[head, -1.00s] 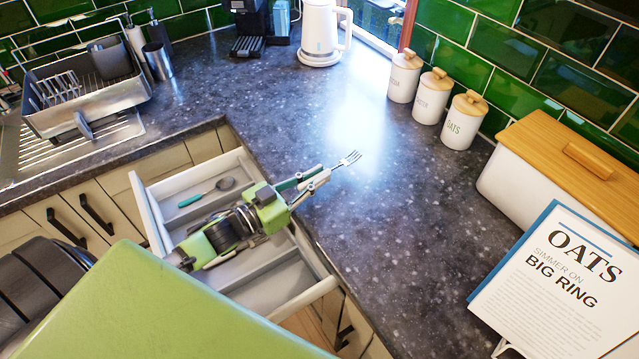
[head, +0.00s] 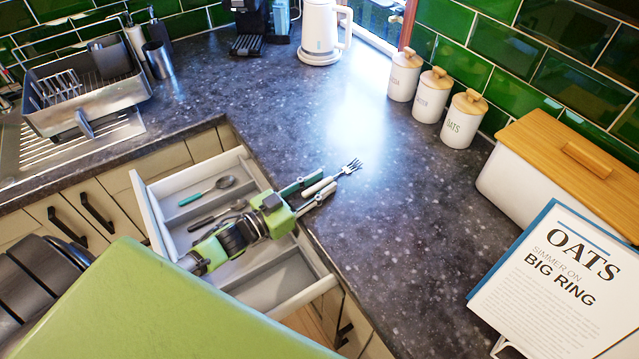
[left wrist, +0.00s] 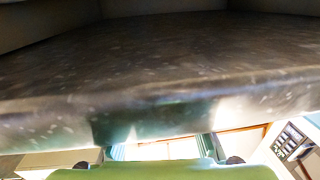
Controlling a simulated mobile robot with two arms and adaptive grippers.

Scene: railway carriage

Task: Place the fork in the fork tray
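The fork (head: 351,167), with a white handle and metal tines, appears to lie on the dark countertop in the head view, tines pointing to the upper right. My left gripper (head: 313,189) reaches over the open drawer to the counter edge. Its fingers are spread apart, with the fork's handle end between them, seemingly not clamped. The drawer tray (head: 277,290) is below the left arm. A spoon with a teal handle (head: 207,191) lies in its far compartment, and a dark utensil, partly hidden, in the one beside it. The nearer compartments that show look empty. My right gripper is out of view.
The countertop (head: 400,240) is clear around the fork. Several lidded canisters (head: 462,120), a white kettle (head: 320,35), a bread box (head: 555,165) and a propped book (head: 560,285) stand around it. A dish rack (head: 85,100) is at left. The left wrist view mostly shows the counter edge (left wrist: 160,90).

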